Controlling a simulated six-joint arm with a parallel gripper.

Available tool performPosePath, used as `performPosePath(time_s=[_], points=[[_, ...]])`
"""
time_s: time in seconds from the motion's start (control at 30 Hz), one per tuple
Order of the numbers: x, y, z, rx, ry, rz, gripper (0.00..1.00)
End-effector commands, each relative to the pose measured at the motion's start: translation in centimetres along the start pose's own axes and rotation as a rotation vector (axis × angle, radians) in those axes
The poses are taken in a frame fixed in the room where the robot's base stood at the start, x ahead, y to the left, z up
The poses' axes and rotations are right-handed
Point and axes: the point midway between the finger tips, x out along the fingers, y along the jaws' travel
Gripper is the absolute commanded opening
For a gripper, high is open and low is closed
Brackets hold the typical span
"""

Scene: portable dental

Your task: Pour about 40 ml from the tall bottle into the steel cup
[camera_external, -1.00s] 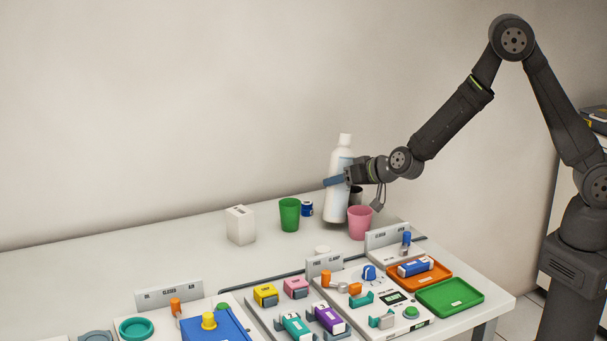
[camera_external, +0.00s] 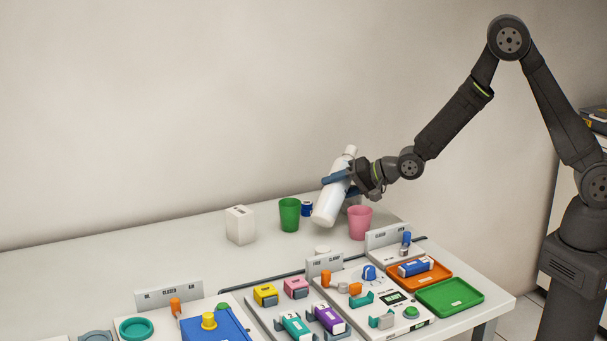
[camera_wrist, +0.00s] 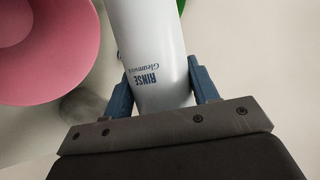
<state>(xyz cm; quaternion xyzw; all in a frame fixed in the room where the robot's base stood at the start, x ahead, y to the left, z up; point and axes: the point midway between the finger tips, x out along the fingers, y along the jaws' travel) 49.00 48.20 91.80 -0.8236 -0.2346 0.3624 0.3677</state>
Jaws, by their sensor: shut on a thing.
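The tall white bottle (camera_external: 328,208) is tilted in the external view, its top leaning right and its base to the lower left. My gripper (camera_external: 340,184) is shut on its body; in the wrist view the blue fingers (camera_wrist: 160,75) flank the bottle (camera_wrist: 152,45), which shows "RINSE" lettering. The steel cup (camera_external: 354,200) is mostly hidden behind the bottle and gripper in the external view. A grey, blurred shape at the left of the wrist view (camera_wrist: 84,106) may be this cup. The bottle's mouth is out of the wrist view, and no liquid stream shows.
A pink cup (camera_external: 360,224) stands close right of the bottle, a green cup (camera_external: 289,215) and a small blue can (camera_external: 307,208) to its left. A white box (camera_external: 240,225) stands farther left. Trays and dental parts fill the front; the back left table is clear.

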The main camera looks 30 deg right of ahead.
Motion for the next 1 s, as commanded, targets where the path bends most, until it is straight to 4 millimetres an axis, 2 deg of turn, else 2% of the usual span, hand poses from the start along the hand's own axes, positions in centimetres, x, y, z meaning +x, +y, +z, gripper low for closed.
performPosePath(time_s=[0.27, 0.73, 1.0], points=[[-0.8, -2.2, -0.4, 0.158, -0.046, -0.069, 0.25], [-0.7, -2.7, 0.3, 0.419, -0.123, -0.175, 0.25], [-0.3, -2.1, 0.6, 0.499, -0.146, -0.21, 0.25]])
